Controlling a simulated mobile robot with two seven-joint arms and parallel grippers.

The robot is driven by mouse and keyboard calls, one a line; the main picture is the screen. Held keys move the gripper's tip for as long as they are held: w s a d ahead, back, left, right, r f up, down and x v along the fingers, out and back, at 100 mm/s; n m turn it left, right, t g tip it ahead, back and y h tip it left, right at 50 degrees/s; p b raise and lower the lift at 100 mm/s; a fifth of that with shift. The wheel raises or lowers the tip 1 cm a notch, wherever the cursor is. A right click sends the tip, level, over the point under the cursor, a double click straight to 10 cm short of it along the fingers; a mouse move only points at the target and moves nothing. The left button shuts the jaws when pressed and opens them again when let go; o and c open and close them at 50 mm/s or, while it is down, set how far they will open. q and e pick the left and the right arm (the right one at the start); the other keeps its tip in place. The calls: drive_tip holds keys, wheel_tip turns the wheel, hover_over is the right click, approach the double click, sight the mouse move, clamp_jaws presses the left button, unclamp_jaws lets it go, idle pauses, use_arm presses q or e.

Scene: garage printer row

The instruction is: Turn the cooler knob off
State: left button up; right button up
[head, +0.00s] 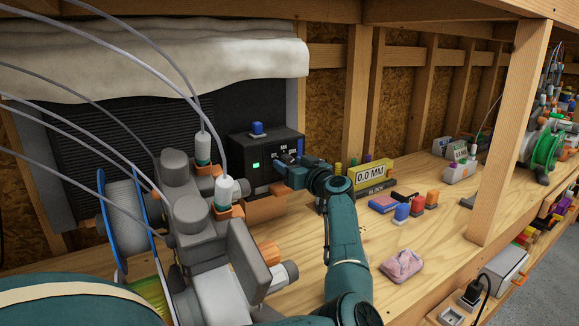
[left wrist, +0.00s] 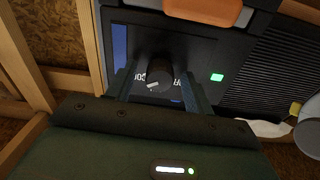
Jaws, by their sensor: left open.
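The cooler is a black box (head: 262,148) on the workbench with a lit green indicator, which also shows in the left wrist view (left wrist: 217,77). Its dark round knob (left wrist: 160,72) is on the front panel. A short white mark shows on the knob's face. White panel lettering behind it is partly covered, so I cannot read the setting. My left gripper (head: 287,162) is at the box's front. In the left wrist view my left gripper (left wrist: 158,88) is open, with one finger on each side of the knob. I cannot tell whether the fingers touch it. My right gripper is not in view.
A grey printer with orange parts and a spool (head: 125,215) stands close on the left. A yellow "0.0 MM" block (head: 373,175), small coloured items and a pink cloth-like object (head: 402,266) lie to the right. A wooden post (head: 507,130) rises farther right.

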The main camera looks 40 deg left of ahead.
use_arm(q)
drive_tip(key=shift+c, duration=0.2)
drive_tip(key=c, duration=0.9)
